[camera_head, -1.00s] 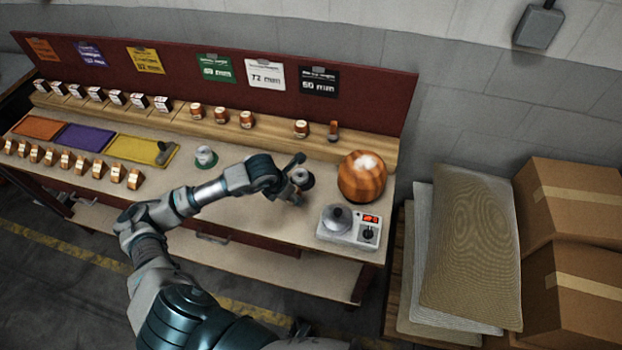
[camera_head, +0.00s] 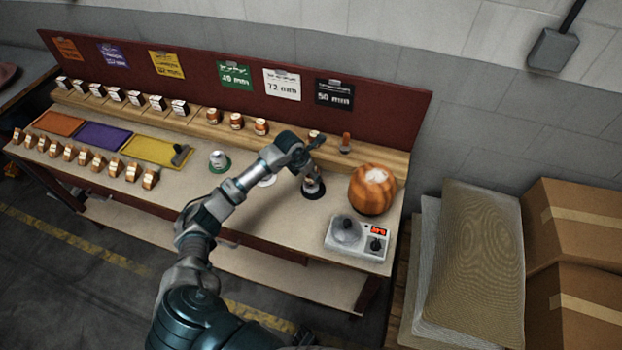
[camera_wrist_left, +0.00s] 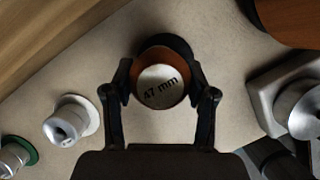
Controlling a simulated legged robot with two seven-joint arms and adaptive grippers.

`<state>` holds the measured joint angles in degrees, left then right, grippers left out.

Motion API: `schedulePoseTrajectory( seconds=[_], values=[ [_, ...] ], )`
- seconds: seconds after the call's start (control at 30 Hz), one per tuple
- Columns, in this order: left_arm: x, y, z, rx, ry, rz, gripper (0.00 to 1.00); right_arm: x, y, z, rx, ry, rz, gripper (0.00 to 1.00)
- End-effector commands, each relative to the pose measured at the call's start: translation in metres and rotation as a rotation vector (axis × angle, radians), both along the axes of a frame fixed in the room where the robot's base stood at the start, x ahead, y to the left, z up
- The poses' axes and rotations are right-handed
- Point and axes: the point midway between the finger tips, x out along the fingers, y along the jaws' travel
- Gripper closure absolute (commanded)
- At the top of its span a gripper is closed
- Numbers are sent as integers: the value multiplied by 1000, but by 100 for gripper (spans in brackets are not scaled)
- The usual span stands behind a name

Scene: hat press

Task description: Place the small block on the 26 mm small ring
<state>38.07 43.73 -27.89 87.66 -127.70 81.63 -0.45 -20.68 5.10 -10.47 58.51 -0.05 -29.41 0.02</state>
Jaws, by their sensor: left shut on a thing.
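My left gripper (camera_wrist_left: 163,92) is shut on a round wooden block (camera_wrist_left: 161,86) with a pale top marked 47 mm, in the left wrist view. A black ring (camera_wrist_left: 178,43) shows just behind the block; I cannot tell whether the block touches it. In the head view my left gripper (camera_head: 312,180) is over the black ring (camera_head: 314,193), and the block is not clearly visible. A white ring (camera_head: 267,182) lies to its left, partly behind my arm. A green ring (camera_head: 220,168) with a pale piece on it is further left. My right gripper is not in view.
A white dial unit (camera_head: 357,239) with a red display and a large orange-brown round object (camera_head: 373,189) stand to the right. Several small blocks line the wooden shelf (camera_head: 285,137) at the back. Orange, purple and yellow trays (camera_head: 150,150) are at left.

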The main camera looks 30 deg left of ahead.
Motion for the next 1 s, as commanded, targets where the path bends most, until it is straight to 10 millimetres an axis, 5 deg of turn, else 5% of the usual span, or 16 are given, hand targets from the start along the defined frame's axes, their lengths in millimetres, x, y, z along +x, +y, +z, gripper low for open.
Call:
schedulePoseTrajectory(
  seconds=[0.3,0.63,0.67,0.73,1.0],
  values=[
    [1,-1,-34,-1,1,1,80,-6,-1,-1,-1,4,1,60],
    [1,0,-37,1,0,0,80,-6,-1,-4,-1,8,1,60],
    [1,0,-37,0,1,1,41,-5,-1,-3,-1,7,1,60],
    [1,0,-37,0,0,1,24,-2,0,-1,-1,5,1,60],
    [1,1,-37,0,0,1,19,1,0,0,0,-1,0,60]
  ],
)
